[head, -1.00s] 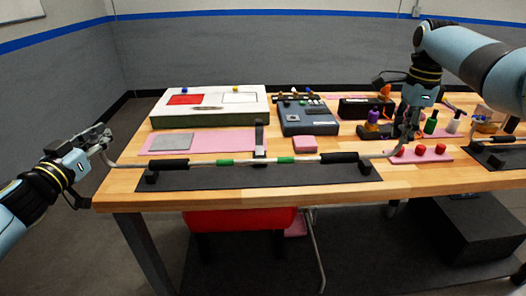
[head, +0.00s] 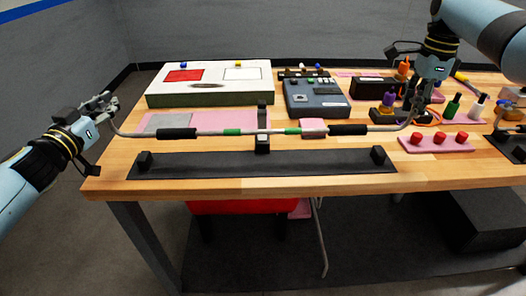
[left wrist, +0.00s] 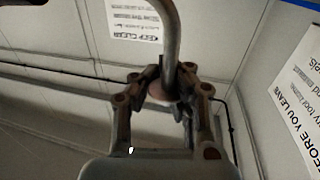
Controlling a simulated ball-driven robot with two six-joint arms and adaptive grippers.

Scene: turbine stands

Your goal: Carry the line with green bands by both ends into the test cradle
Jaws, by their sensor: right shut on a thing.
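The line with green bands (head: 262,132) is a grey metal tube with bent ends, black sleeves and two green bands. It hangs roughly level above a black base with two end blocks (head: 250,165), clear of them. My left gripper (head: 110,106) is shut on its left bent end; the left wrist view shows the tube (left wrist: 171,40) between the fingers (left wrist: 165,88). My right gripper (head: 412,112) is at the line's right bent end and shut on it; its fingertips are small and partly hidden. Which base is the test cradle I cannot tell.
A dark upright post (head: 262,120) stands behind the line's middle. A white box (head: 212,84), a grey instrument (head: 316,97) and a pink tray with red knobs (head: 437,142) lie behind or beside it. Another dark base (head: 510,145) is at the right edge.

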